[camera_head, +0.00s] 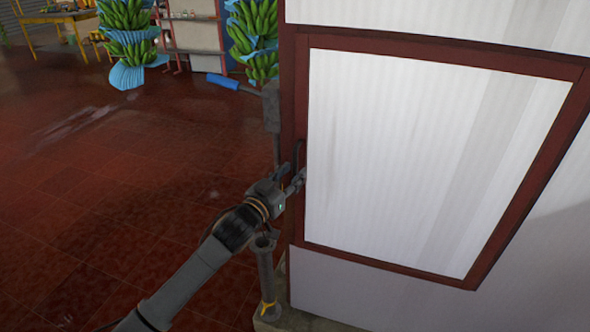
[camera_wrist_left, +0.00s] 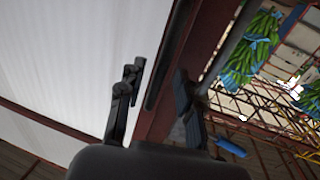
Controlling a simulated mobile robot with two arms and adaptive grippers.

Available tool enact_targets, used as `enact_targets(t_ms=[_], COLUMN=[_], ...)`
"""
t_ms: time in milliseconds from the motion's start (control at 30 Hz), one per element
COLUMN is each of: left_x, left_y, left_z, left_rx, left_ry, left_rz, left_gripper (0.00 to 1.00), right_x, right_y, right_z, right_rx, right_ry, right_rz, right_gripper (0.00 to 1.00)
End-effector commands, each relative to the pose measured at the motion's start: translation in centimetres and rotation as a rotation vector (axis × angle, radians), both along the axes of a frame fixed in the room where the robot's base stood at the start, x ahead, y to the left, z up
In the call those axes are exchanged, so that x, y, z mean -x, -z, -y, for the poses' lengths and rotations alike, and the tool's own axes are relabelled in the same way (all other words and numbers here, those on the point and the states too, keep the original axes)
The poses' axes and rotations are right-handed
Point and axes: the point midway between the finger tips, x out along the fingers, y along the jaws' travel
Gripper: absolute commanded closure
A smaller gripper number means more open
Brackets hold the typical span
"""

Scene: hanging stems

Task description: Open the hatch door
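The hatch door (camera_head: 425,150) is a white corrugated panel in a dark red frame, and it looks closed in its white wall. A dark curved handle (camera_head: 297,153) sits on the left side of its frame. My left gripper (camera_head: 293,181) is at this handle, at the door's left edge. In the left wrist view, the fingers of my left gripper (camera_wrist_left: 158,80) are spread apart. The dark handle bar (camera_wrist_left: 167,60) shows between them, with gaps to both fingers; I cannot tell whether either touches it. My right gripper is not in view.
Green banana bunches with blue wraps (camera_head: 127,40) hang at the back left. A yellow table (camera_head: 50,18) stands far left. The red tiled floor (camera_head: 110,160) is largely clear.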

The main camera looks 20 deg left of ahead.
Motion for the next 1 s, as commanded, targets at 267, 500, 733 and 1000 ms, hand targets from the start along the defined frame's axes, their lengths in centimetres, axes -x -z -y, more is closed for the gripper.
enact_targets(t_ms=[267,500,733,1000], left_x=[-2.0,-2.0,-2.0,-2.0], left_y=[0.1,0.1,0.1,0.1], left_z=[0.4,0.5,0.5,0.5], left_rx=[0.000,0.000,0.000,0.000], left_ry=[0.000,0.000,0.000,0.000], left_rz=[-0.002,-0.001,-0.001,-0.002], left_gripper=[0.65,0.65,1.00,1.00], right_x=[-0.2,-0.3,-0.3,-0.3], right_y=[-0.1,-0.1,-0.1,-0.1], right_z=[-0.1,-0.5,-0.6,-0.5], right_rx=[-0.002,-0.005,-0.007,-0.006], right_ry=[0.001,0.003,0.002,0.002], right_rz=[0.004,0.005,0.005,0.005], right_gripper=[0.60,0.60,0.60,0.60])
